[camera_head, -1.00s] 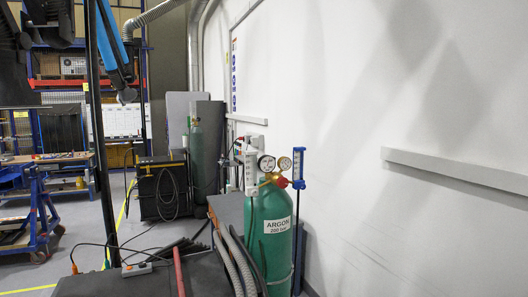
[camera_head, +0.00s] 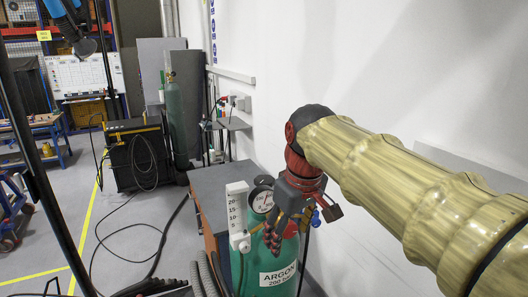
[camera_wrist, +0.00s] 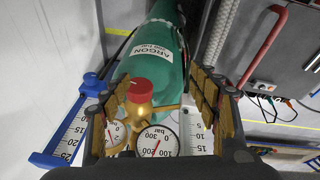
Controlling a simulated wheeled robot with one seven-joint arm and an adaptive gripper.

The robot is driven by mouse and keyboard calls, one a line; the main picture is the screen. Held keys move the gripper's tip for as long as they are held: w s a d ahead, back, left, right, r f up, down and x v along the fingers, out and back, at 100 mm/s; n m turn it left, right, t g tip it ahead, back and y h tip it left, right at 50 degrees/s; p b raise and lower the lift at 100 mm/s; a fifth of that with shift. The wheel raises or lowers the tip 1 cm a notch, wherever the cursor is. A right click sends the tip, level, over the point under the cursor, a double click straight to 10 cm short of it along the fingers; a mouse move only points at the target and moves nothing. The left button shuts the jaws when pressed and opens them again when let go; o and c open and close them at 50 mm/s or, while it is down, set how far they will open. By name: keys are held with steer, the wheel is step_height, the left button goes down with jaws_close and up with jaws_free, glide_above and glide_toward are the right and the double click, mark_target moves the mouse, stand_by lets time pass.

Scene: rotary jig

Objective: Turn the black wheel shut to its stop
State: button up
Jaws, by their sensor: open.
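The green argon cylinder (camera_head: 279,275) stands upright, with a white label; it also shows in the wrist view (camera_wrist: 165,65). A red round knob (camera_wrist: 141,91) sits on the brass valve body (camera_wrist: 141,111) at its top. No black wheel can be made out. Two round gauges, the left gauge (camera_wrist: 117,134) and the right gauge (camera_wrist: 157,143), flank the brass body. My gripper (camera_head: 298,218) is over the cylinder's top and hides most of the valve. In the wrist view my gripper (camera_wrist: 160,90) is open, with the knob between its fingers, nearer the left one. Contact cannot be told.
A white scaled flow tube (camera_head: 237,213) stands left of my gripper. A blue-framed tube (camera_wrist: 75,125) shows at left in the wrist view. The white wall (camera_head: 390,70) is close on the right. A grey bench (camera_head: 212,180) stands behind; clear floor (camera_head: 50,250) lies left.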

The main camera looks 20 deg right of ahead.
mark_target(265, 179)
steer(key=w+r+n+p, duration=0.1)
steer(key=w+r+p, duration=0.1)
steer(key=w+r, duration=0.1)
steer(key=w+r+g+p, duration=0.1)
steer(key=w+r+p, duration=0.2)
steer(key=w+r, duration=0.1)
steer(key=w+r+n+p, duration=0.1)
steer(key=w+r+p, duration=0.1)
steer(key=w+r, duration=0.1)
steer(key=shift+w+a+r+n+g+p, duration=0.1)
steer(key=shift+w+r+n+g+p, duration=0.1)
steer(key=shift+r, duration=0.25)
steer(key=shift+w+a+r+n+g+p, duration=0.1)
steer(key=shift+w+r, duration=0.05)
steer(key=shift+r, duration=0.25)
steer(key=w, duration=0.2)
steer(key=w+n+p, duration=0.1)
steer(key=w, duration=0.2)
steer(key=w+n+g+p, duration=0.1)
steer(key=w, duration=0.2)
steer(key=shift+w+a+r, duration=0.1)
steer(key=shift+w+r, duration=0.05)
steer(key=shift+r, duration=0.15)
steer(key=shift+w+f+n, duration=0.25)
steer(key=shift+w+n, duration=0.05)
steer(key=shift+f, duration=3.7)
steer(key=shift+c, duration=0.6)
steer(key=c, duration=1.1)
